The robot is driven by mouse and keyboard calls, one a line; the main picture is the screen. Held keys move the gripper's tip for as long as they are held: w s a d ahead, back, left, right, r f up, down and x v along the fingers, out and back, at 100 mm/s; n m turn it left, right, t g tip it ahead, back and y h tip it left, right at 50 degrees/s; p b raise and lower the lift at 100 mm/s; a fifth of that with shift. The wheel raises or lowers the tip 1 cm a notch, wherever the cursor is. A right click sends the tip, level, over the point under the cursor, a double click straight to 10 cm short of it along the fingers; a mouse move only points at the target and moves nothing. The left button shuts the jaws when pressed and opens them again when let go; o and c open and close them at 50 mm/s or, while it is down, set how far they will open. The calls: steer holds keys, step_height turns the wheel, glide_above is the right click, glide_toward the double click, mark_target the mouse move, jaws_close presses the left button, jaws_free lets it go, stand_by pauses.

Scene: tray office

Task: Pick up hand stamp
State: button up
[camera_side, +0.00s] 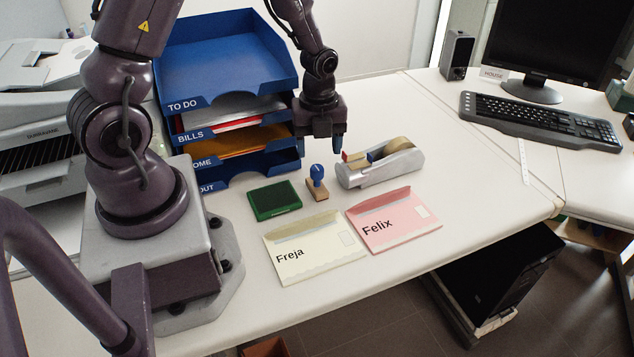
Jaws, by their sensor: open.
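The hand stamp (317,184) stands upright on the white desk, with a blue round knob and a wooden base. My gripper (323,151) points down above and slightly behind the stamp, near the front of the tray stack. Its fingers are apart, nothing shows between them, and it is not touching the stamp.
A grey tape dispenser (381,170) stands close to the stamp's right. A green ink pad (274,200) lies to its left. Envelopes marked Freja (315,249) and Felix (395,221) lie in front. Blue stacked trays (228,75) stand behind. A keyboard (540,120) lies far right.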

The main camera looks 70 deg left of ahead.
mark_target(317, 168)
steer(key=shift+s+f, duration=0.2)
steer(key=shift+f, duration=3.35)
steer(key=c, duration=1)
